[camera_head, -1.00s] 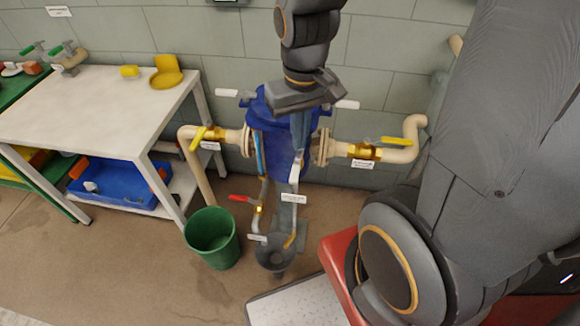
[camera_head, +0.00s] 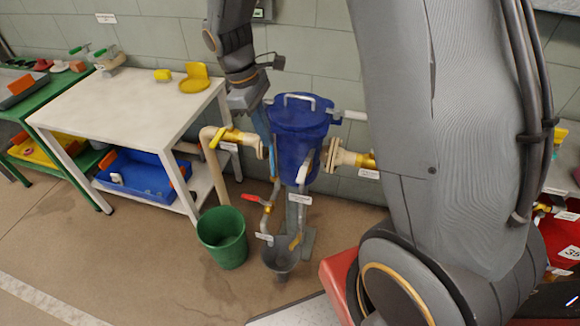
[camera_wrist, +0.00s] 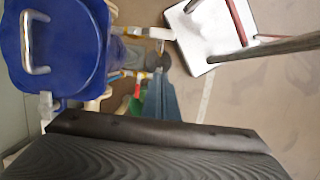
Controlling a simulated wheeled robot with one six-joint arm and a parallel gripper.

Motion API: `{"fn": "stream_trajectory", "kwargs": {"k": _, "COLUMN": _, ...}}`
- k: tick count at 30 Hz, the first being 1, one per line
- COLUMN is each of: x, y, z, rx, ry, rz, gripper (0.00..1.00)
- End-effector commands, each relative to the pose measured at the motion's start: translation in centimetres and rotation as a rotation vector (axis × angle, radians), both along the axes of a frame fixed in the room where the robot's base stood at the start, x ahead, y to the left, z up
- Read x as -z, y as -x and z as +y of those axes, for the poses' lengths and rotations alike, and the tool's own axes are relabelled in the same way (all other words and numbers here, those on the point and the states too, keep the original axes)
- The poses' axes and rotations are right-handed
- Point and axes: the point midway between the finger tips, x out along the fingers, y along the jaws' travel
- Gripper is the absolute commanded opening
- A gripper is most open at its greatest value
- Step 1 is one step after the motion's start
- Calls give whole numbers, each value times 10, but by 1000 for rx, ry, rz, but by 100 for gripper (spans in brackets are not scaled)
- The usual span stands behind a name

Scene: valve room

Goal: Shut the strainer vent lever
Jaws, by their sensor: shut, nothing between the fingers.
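The blue strainer (camera_head: 297,143) stands upright between two side pipes, with a grey bar handle on its lid; it also shows in the wrist view (camera_wrist: 62,55). A pale lever (camera_head: 304,167) hangs at its front above a small label I cannot read. A red lever (camera_head: 254,197) sits lower left on a thin pipe over a grey funnel (camera_head: 281,259). I cannot tell which lever is the vent lever. My gripper (camera_head: 263,128) is shut and empty, pointing down at the strainer's left side; its fingers also show in the wrist view (camera_wrist: 161,90). Contact is unclear.
A yellow lever (camera_head: 228,137) is on the left pipe, close to my gripper. A white clamp handle (camera_head: 350,115) sticks out right of the lid. A green bucket (camera_head: 222,240) stands below left. A white table (camera_head: 125,105) is further left.

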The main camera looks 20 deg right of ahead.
Motion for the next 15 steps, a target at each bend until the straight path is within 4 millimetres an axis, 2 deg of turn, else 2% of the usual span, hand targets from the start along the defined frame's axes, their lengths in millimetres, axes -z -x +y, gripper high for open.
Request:
{"fn": "stream_trajectory", "kwargs": {"k": 8, "x": 8, "y": 2, "z": -2, "rx": 2, "ry": 0, "rz": 2, "gripper": 0}}
{"fn": "stream_trajectory", "kwargs": {"k": 15, "x": 46, "y": 9, "z": -9, "rx": 2, "ry": 0, "rz": 5, "gripper": 0}}
